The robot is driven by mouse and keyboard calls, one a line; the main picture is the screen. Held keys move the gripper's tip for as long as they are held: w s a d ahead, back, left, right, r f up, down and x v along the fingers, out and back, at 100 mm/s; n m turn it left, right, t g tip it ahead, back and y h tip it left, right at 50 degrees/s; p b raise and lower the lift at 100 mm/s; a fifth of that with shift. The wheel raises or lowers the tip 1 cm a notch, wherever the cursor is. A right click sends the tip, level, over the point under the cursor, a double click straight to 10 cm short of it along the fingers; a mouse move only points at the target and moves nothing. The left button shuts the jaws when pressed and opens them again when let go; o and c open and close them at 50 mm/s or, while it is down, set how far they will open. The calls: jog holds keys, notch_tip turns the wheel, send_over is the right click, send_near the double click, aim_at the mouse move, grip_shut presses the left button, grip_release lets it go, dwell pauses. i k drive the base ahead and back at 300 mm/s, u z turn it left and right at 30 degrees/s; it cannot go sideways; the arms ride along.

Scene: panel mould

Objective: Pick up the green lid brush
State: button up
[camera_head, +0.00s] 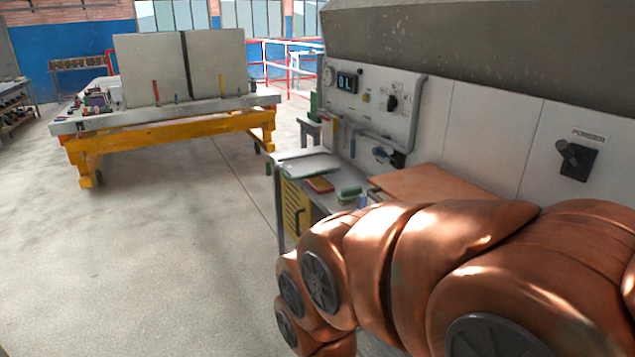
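A small green-topped item (349,191) lies on the grey bench to the right of the middle, close behind my copper-coloured arm. It may be the green lid brush, but it is too small to be sure. My arm fills the lower right and hides part of the bench. My gripper is not in view, so its state does not show.
The bench (293,157) also holds a reddish-brown block (320,185) and an orange-brown board (430,183). A control panel (372,100) stands behind it. A yellow-framed table (165,138) stands at the left. The floor (150,270) at left is clear.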

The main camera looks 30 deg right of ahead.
aim_at(348, 196)
jog(key=z, duration=0.35)
jog(key=i, duration=1.95)
jog(key=z, duration=0.4)
